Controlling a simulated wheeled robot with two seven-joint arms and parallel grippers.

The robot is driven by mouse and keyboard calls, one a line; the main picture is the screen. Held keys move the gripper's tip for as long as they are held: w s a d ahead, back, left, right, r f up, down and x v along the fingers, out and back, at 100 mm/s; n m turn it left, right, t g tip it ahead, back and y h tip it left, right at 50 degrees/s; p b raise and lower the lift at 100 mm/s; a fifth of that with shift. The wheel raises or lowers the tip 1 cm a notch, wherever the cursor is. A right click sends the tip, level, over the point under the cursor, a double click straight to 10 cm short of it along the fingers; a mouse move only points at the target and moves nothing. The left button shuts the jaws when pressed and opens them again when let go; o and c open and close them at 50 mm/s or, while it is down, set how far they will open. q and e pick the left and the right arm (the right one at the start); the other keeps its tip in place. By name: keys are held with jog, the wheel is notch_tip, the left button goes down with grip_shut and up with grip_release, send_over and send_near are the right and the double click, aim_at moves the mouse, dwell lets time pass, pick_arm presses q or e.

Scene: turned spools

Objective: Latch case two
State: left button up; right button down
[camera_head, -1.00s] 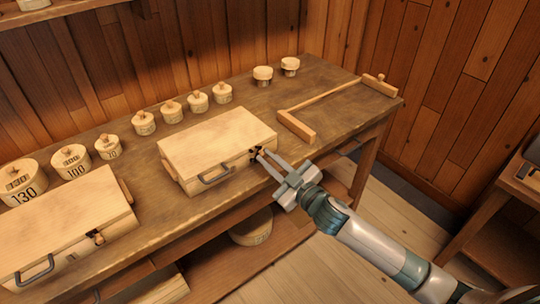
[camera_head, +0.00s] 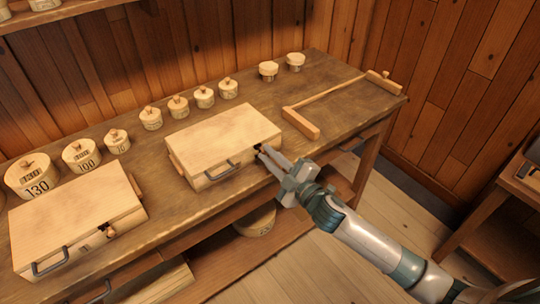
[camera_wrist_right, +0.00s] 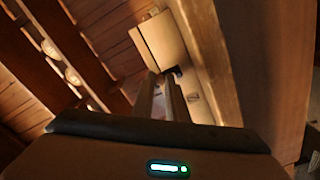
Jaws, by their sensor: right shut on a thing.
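Two pale wooden cases with dark handles lie closed-looking on the workbench. The middle case (camera_head: 222,140) has its latch (camera_head: 258,148) at the right end of its front face, mostly hidden by my fingers. My right gripper (camera_head: 264,153) is at that latch, shut on it. In the right wrist view the fingertips (camera_wrist_right: 164,80) meet a small dark part on the pale case (camera_wrist_right: 163,42); whether the latch is fastened cannot be told. The other case (camera_head: 75,215) is at the front left, with a small brown latch (camera_head: 110,231) on its front. My left gripper is not in view.
Several lidded round spools, some numbered, such as the 130 spool (camera_head: 32,175), line the back of the workbench (camera_head: 150,215). A wooden bar frame (camera_head: 335,103) lies to the right. A round container (camera_head: 255,222) sits on the shelf below.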

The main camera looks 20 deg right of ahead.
jog(key=c, duration=1.7)
grip_release()
jog(key=shift+c, duration=0.2)
